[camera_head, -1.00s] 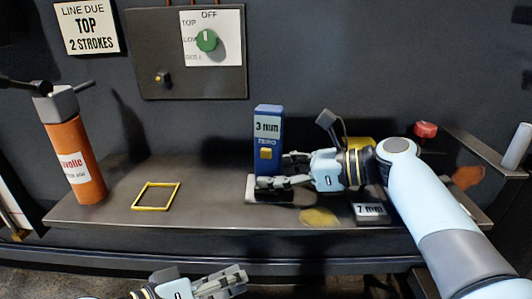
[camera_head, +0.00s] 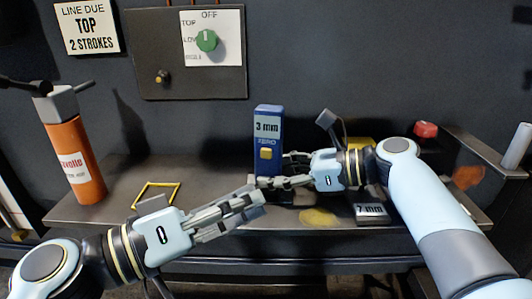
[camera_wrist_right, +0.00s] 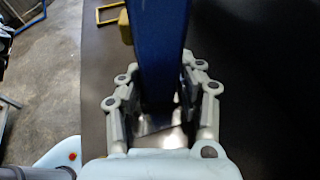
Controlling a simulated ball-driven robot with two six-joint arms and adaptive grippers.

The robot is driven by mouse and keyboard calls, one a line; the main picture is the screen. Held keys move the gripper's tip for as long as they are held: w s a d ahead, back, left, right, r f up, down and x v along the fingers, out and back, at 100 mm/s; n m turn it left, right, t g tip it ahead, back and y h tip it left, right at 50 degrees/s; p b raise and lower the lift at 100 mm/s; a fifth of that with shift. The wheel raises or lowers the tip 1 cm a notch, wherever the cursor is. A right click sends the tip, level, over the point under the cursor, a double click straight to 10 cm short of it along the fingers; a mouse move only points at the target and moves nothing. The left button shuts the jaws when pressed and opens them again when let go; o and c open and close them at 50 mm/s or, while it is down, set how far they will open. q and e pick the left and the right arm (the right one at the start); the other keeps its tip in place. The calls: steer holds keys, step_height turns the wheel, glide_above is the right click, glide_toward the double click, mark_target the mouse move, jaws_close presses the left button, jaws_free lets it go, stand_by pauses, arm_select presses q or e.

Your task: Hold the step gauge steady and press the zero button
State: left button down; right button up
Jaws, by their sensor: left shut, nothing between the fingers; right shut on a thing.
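The step gauge (camera_head: 268,124) is a blue upright block with a "3 mm" label, the word ZERO and a yellow zero button (camera_head: 266,153) on its front. It stands on the shelf. My right gripper (camera_head: 272,171) is shut on the gauge's lower part from the right; in the right wrist view the fingers (camera_wrist_right: 160,95) flank the blue body (camera_wrist_right: 158,45). My left gripper (camera_head: 257,197) is shut and empty, in front of and below the button, covering the gauge's foot in the head view. The button is in plain sight, and the left fingertips are apart from it.
An orange cylinder (camera_head: 76,165) stands at the left of the shelf (camera_head: 110,200). A yellow square frame (camera_head: 175,190) lies beside it, partly covered by my left arm. A "7 mm" block (camera_head: 370,211) and a red knob (camera_head: 425,130) are at the right. A panel with a green dial (camera_head: 207,40) is behind.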

mark_target(263, 166)
arm_select(q)
steer(key=shift+w+d+f, duration=0.1)
steer(key=shift+w+d, duration=0.2)
steer(key=shift+w, duration=1.1)
steer(key=shift+w+d+f, duration=0.1)
steer(key=shift+w+d, duration=0.2)
steer(key=shift+w, duration=1.05)
steer(key=shift+w+d+f, duration=0.1)
steer(key=shift+w+d, duration=0.2)
steer(key=shift+w, duration=1.1)
steer(key=shift+w, duration=0.2)
steer(key=shift+w, duration=0.2)
steer(key=shift+w+d, duration=0.15)
steer(key=shift+w, duration=0.35)
steer(key=shift+s, duration=0.1)
steer(key=shift+s+r, duration=0.1)
steer(key=shift+s, duration=0.7)
steer(key=shift+a, duration=0.2)
steer(key=s, duration=0.2)
steer(key=s+a, duration=0.1)
steer(key=s, duration=0.2)
steer(key=shift+r, duration=0.15)
